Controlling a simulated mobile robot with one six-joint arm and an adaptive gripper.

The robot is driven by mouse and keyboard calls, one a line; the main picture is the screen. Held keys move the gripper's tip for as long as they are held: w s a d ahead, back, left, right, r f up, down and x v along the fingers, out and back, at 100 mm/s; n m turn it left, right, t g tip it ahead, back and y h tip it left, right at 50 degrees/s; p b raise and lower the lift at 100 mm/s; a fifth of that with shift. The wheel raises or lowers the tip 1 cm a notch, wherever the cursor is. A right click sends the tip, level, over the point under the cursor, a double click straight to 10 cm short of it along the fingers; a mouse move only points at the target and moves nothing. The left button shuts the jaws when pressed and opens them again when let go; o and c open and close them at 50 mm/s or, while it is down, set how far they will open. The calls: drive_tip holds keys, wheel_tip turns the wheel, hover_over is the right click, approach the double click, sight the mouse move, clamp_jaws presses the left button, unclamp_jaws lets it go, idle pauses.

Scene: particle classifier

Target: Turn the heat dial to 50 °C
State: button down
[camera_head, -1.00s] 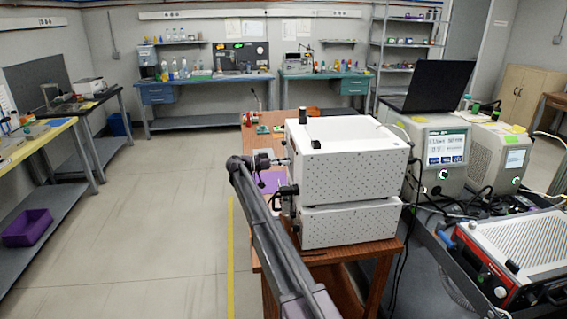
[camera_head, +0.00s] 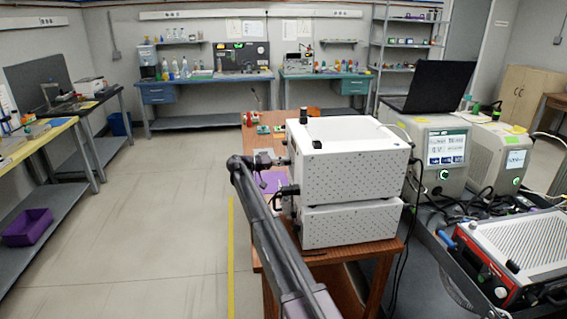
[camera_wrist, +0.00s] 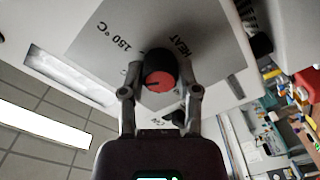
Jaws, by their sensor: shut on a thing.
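The heat dial (camera_wrist: 161,67) is a round knob with a black body and a red face bearing a dark mark. It stands on a grey panel (camera_wrist: 100,28) printed "HEAT" and "150 °C", which appears rotated in the wrist view. My gripper (camera_wrist: 162,82) is shut on the dial, with one finger on each side of it. In the head view my gripper (camera_head: 280,161) is at the left side of the upper white perforated box (camera_head: 345,175). The dial is hidden there. I cannot tell the set temperature; no 50 °C mark is readable.
A second white perforated box (camera_head: 350,226) lies under the first on a wooden table (camera_head: 262,243). Grey instruments with screens (camera_head: 447,160) and a red-fronted unit (camera_head: 480,270) stand at the right. The floor (camera_head: 160,220) at the left is clear.

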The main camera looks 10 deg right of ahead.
drive_tip(key=n, duration=0.4)
drive_tip(key=shift+d+n, duration=0.25)
drive_tip(key=shift+n, duration=0.05)
drive_tip(key=n, duration=1)
drive_tip(key=shift+f, duration=0.1)
drive_tip(key=n, duration=0.4)
drive_tip(key=shift+n, duration=0.4)
drive_tip(key=shift+c, duration=1.7)
unclamp_jaws()
drive_tip(key=shift+a, duration=0.2)
